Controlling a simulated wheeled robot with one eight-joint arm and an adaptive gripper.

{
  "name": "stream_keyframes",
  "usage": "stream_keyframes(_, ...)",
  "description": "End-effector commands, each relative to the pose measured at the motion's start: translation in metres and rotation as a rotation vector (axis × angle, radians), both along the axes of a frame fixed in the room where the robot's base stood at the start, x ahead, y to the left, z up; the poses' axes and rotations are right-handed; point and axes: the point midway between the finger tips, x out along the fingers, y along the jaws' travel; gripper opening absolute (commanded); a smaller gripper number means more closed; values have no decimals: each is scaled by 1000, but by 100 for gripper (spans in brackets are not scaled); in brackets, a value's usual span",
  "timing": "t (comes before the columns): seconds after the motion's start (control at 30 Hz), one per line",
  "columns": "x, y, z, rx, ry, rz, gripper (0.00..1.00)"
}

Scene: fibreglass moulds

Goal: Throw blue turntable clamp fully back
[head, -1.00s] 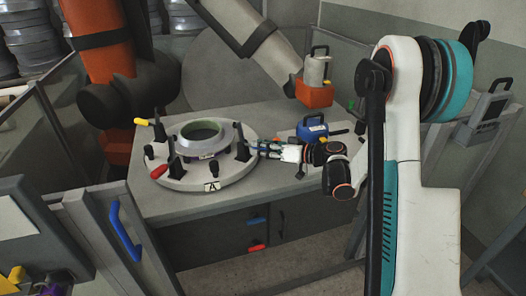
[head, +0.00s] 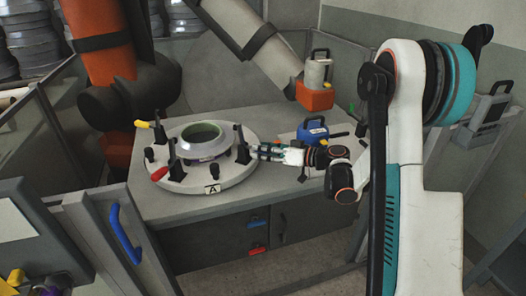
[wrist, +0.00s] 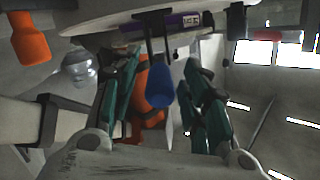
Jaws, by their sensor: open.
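The round turntable (head: 205,183) stands on the grey bench and carries a ring-shaped mould (head: 203,141) with dark clamps around it. In the wrist view the blue clamp handle (wrist: 160,88) hangs on dark bars from the turntable's edge. It lies between the fingers of my gripper (wrist: 170,85), which are open on either side of it. I cannot tell whether either finger touches it. In the head view my gripper (head: 254,151) is at the right side of the turntable, by a dark clamp (head: 241,142). The blue handle cannot be made out there.
Clamps with yellow (head: 143,124) and red (head: 160,173) handles stand on the turntable's left side. A blue tool (head: 313,129) rests on the bench behind my gripper. An orange-based container (head: 316,95) is at the back right. The bench's front left is clear.

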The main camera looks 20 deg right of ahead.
Motion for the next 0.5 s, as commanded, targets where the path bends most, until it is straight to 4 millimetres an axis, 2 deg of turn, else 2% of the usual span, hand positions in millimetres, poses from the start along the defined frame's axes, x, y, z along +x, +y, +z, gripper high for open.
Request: stream_keyframes(0.5, -65, -67, 16, -1, 0, -3, 42)
